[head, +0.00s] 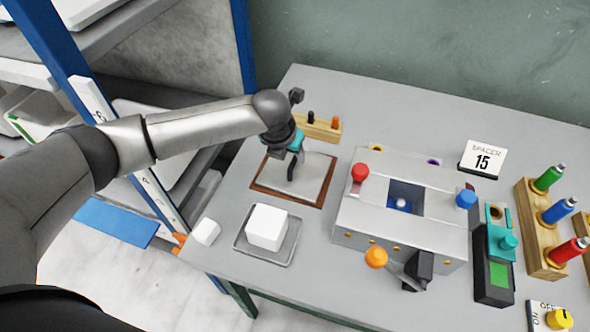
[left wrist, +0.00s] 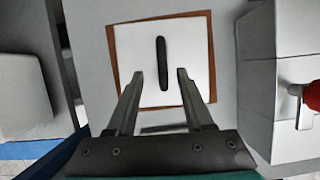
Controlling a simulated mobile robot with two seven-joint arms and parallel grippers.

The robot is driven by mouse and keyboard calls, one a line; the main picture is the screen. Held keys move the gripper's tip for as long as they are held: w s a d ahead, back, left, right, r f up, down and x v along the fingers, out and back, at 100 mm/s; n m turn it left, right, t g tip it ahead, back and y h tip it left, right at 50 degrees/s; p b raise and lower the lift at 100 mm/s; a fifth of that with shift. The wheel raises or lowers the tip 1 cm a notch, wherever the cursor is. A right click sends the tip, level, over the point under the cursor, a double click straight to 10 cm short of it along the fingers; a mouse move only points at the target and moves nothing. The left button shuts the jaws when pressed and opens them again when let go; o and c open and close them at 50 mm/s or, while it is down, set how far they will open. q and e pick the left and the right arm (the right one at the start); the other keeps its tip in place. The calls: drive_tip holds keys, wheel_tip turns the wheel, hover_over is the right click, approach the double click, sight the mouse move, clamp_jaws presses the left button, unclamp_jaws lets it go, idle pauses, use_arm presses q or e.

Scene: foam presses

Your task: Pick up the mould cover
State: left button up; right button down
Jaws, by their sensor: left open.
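A flat pale square plate, which looks like the mould cover (head: 313,178), lies on a brown-edged mat (head: 262,188) on the table's left part. In the left wrist view the cover (left wrist: 193,45) shows a dark upright bar (left wrist: 162,62) at its middle, which looks like a handle. My left gripper (head: 293,170) is over the cover, pointing down. In the left wrist view its open fingers (left wrist: 161,74) are on either side of the bar's lower end, with gaps on both sides. I cannot tell its exact height. My right gripper is not in view.
A grey press (head: 400,228) with red and blue knobs stands right of the cover. A white block (head: 267,227) sits on a tray (head: 279,261) in front. A wooden holder (head: 318,127) with small pegs is behind. Shelving (head: 100,40) stands at the left.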

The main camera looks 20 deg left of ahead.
sight(295, 158)
use_arm(q)
drive_tip(key=shift+b+x, duration=0.55)
drive_tip(key=shift+x, duration=1.95)
drive_tip(key=shift+w+d+r, duration=0.1)
drive_tip(key=shift+w+d, duration=0.05)
clamp_jaws()
drive_tip(key=shift+r, duration=0.1)
